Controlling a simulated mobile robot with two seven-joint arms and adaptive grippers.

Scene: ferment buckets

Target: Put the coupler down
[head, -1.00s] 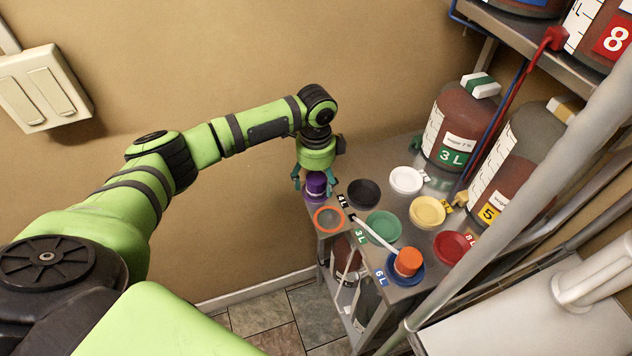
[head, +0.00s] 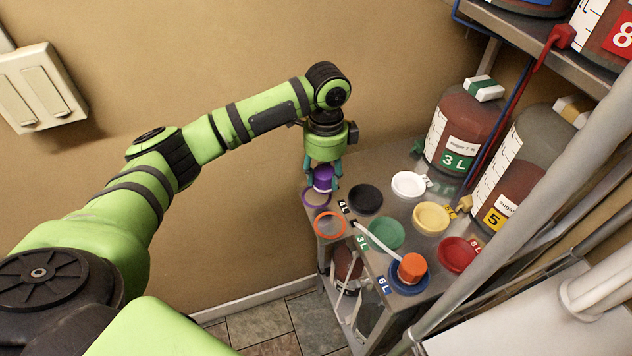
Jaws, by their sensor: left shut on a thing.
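My left gripper (head: 322,181) is shut on a purple coupler (head: 323,174) at the far left corner of the metal table (head: 337,163). The coupler looks upright and seems held a little above the table. A purple ring (head: 306,199) shows on the table just below and left of it. An orange coupler (head: 411,267) stands on a blue disc (head: 396,283), with a pale tube (head: 376,239) running from it toward the 4 L label. My right gripper is not in view.
An empty orange ring (head: 318,227) lies near the purple one. Black (head: 365,199), white (head: 408,184), green (head: 386,233), yellow (head: 432,218) and red (head: 458,254) discs cover the table. Bottles labelled 3 L (head: 462,130) and 5 (head: 518,165) stand behind. A grey post (head: 530,225) crosses the right side.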

